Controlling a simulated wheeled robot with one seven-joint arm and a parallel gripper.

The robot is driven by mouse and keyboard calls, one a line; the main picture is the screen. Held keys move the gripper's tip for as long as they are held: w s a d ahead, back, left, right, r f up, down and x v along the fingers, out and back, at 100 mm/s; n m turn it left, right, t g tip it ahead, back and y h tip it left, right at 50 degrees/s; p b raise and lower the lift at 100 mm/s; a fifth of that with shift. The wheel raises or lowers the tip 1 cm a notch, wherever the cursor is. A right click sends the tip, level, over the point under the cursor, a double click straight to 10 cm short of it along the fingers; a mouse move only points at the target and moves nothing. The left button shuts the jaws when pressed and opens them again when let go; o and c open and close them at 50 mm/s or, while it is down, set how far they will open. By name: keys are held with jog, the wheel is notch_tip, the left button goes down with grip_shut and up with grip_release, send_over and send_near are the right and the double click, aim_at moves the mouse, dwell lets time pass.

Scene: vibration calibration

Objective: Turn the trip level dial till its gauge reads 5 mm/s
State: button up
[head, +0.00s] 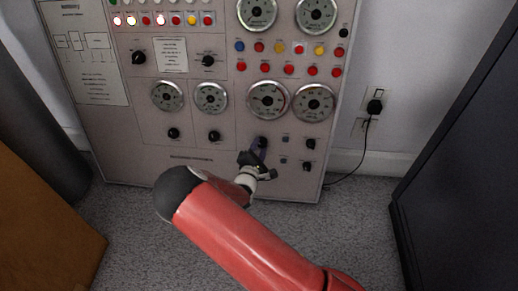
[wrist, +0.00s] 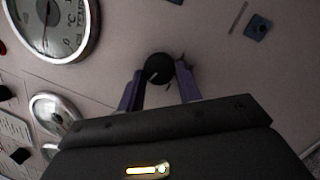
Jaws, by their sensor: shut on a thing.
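A round black dial (wrist: 159,68) on the pale panel sits between the fingertips of my gripper (wrist: 160,84) in the wrist view. The two purple-grey fingers are shut on its sides. In the head view my gripper (head: 260,148) is against the lower panel, below a round white gauge (head: 268,99), and hides most of the dial. In the wrist view, a large gauge (wrist: 56,27) is cut off at the upper left. It shows a dark needle and the lettering °C and TEMP. I cannot read a mm/s value, and no trip level label is legible.
More gauges (head: 211,97) and black knobs (head: 214,136) stand left of my gripper; another gauge (head: 314,103) and small knobs (head: 309,144) are on the right. A plugged-in cable (head: 375,107) and dark cabinet (head: 460,130) stand farther right. Grey floor is clear before the panel.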

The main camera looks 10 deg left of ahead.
jog(key=shift+m, duration=0.3)
jog(key=shift+r+m+g+h, duration=0.1)
jog(key=shift+m+g+h, duration=0.25)
jog(key=shift+m, duration=0.55)
jog(key=m+b, duration=0.1)
jog(key=m, duration=0.1)
jog(key=shift+m, duration=0.4)
jog(key=m+g+b, duration=0.1)
jog(key=m+b, duration=0.2)
jog(key=shift+w+a+h, duration=0.1)
jog(key=shift+h, duration=0.25)
jog(key=shift+r+m+g+b, duration=0.15)
jog(key=shift+m+g+b, duration=0.1)
jog(key=shift+m+b, duration=0.5)
jog(key=o, duration=1)
jog(key=shift+r, duration=0.1)
